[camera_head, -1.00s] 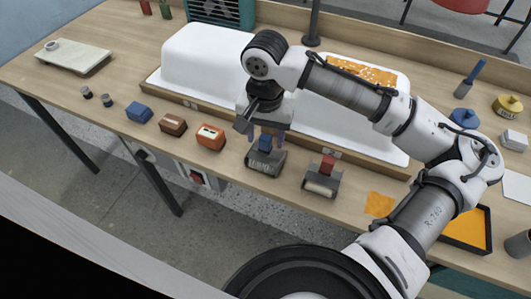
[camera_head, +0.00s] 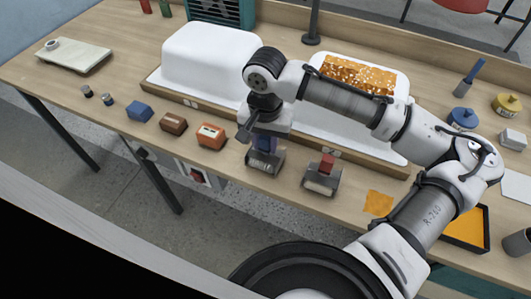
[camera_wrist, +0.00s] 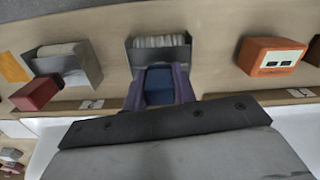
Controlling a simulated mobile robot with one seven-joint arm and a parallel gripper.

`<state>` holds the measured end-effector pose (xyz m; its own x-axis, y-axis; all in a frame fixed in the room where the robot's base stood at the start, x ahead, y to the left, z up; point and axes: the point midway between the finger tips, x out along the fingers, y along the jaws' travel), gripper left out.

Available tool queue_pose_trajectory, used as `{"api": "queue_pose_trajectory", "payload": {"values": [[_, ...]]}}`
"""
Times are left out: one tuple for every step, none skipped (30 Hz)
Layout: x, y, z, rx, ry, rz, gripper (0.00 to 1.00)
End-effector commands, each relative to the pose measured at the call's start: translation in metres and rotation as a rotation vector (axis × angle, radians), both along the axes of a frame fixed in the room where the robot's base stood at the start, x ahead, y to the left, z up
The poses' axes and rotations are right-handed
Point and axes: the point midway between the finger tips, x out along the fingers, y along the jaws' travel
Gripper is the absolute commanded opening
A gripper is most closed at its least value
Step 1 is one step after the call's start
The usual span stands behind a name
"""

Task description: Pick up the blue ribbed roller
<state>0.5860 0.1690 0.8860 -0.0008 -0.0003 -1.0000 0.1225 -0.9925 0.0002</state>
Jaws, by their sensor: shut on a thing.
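The blue ribbed roller (camera_head: 264,143) stands with its blue handle up in a small grey open holder (camera_head: 266,167) near the front edge of the workbench. In the wrist view, the blue handle (camera_wrist: 160,80) is between the purple-grey fingers of my gripper (camera_wrist: 160,92), and the pale ribbed roller part (camera_wrist: 158,41) shows inside the holder. My gripper (camera_head: 265,146) points down and is shut on the handle in the head view. The roller still sits in the holder. Part of the handle is hidden by the fingers.
A red-handled roller in a like holder (camera_head: 322,178) stands to the right. An orange block (camera_head: 211,135), a brown block (camera_head: 173,124) and a blue block (camera_head: 139,111) line up to the left. White tub shells (camera_head: 208,62) stand behind on the workbench.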

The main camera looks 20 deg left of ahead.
Motion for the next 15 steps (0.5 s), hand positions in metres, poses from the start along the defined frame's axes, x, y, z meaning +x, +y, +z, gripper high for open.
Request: {"api": "queue_pose_trajectory", "payload": {"values": [[0.0, 0.0, 0.0, 0.001, -0.001, 0.0, 0.0], [0.0, 0.0, 0.0, 0.001, -0.001, 0.0, 0.0], [0.0, 0.0, 0.0, 0.001, -0.001, 0.0, 0.0], [0.0, 0.0, 0.0, 0.001, -0.001, 0.0, 0.0], [0.0, 0.0, 0.0, 0.001, -0.001, 0.0, 0.0], [0.0, 0.0, 0.0, 0.001, -0.001, 0.0, 0.0], [0.0, 0.0, 0.001, 0.001, -0.001, 0.0, 0.0], [0.0, 0.0, 0.001, 0.001, -0.001, 0.0, 0.0], [0.0, 0.0, 0.002, 0.001, -0.001, 0.0, 0.0], [0.0, 0.0, 0.003, 0.001, -0.001, 0.0, 0.0], [0.0, 0.0, 0.005, 0.001, -0.001, 0.0, 0.0], [0.001, 0.0, 0.007, 0.001, -0.002, -0.001, 0.0], [0.001, 0.001, 0.01, 0.002, -0.003, -0.001, 0.0], [0.001, 0.001, 0.013, 0.001, -0.003, -0.001, 0.0], [0.001, 0.0, 0.019, 0.001, -0.002, -0.001, 0.0]]}}
